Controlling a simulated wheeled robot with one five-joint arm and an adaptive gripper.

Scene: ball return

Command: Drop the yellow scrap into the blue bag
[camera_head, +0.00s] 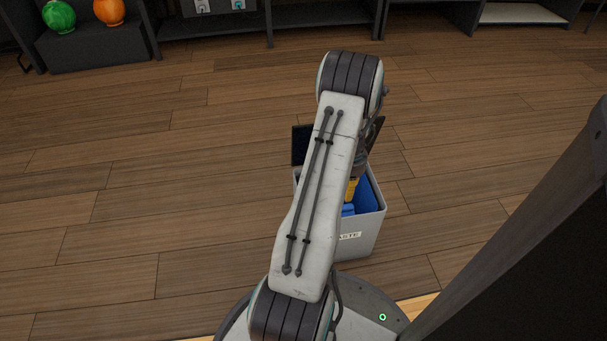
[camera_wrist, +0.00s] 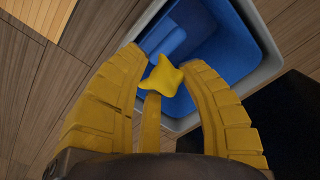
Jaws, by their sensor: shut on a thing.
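The yellow scrap (camera_wrist: 161,77) is a small crumpled piece between the fingertips of my gripper (camera_wrist: 163,72) in the wrist view. My gripper is shut on it, and its yellow fingers curve in from both sides. Below the scrap is the blue bag (camera_wrist: 222,50), lining a light grey bin. In the head view the blue bag (camera_head: 368,197) shows inside the bin, partly hidden by my arm. A bit of yellow at my gripper (camera_head: 352,188) shows over the bin's opening; the scrap itself cannot be made out there.
The grey bin (camera_head: 361,238) stands on the wooden floor with a dark lid or panel (camera_head: 301,146) at its back left. A dark slanted panel (camera_head: 530,230) fills the right. Open floor lies left.

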